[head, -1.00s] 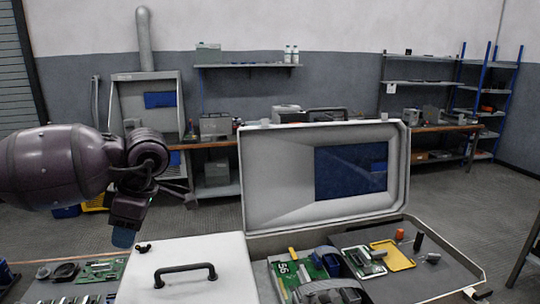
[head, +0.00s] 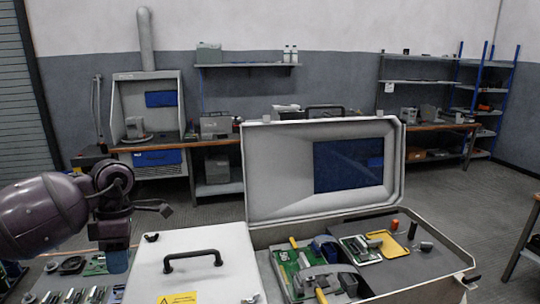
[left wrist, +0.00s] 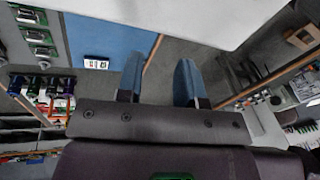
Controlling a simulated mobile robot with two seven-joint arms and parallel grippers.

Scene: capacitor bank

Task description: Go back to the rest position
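My left gripper (head: 117,260) hangs low at the left in the head view, beside the white lidded box and above the table with small parts. In the left wrist view its two blue fingers (left wrist: 158,78) stand apart with nothing between them, so it is open and empty. My left arm is bent, with its dark purple links at the left edge of the head view. My right gripper and arm are in neither view.
A white box (head: 205,262) with a black handle stands front centre. Behind and right of it is an open case (head: 440,262) with its lid raised, holding a green board (head: 285,258) and a yellow frame (head: 388,246). Circuit parts (head: 72,266) lie left. Floor behind is clear.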

